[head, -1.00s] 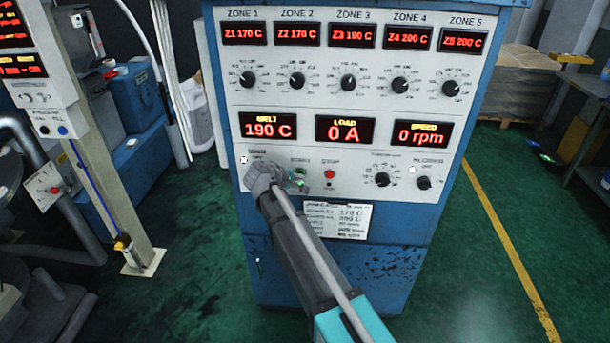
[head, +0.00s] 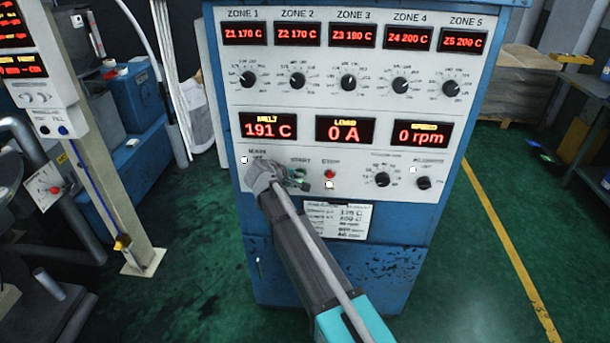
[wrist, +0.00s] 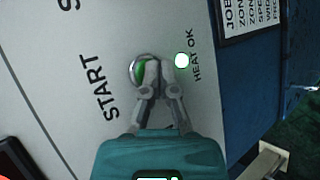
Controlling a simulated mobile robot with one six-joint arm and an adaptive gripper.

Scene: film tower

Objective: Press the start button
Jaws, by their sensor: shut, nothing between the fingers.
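The green start button (wrist: 139,72) sits in a metal ring beside the word START in the wrist view. My gripper (wrist: 152,74) is shut and empty, its fingertips over the button's right part and hiding some of it. Whether they touch or press it I cannot tell.
The red stop button (head: 329,174) is close to the right of my gripper. A HEAT OK lamp (wrist: 182,60) shows white beside the fingertips. Knobs such as the speed-side knob (head: 382,180) stand further right. The cabinet's speed display (head: 422,133) reads 0 rpm.

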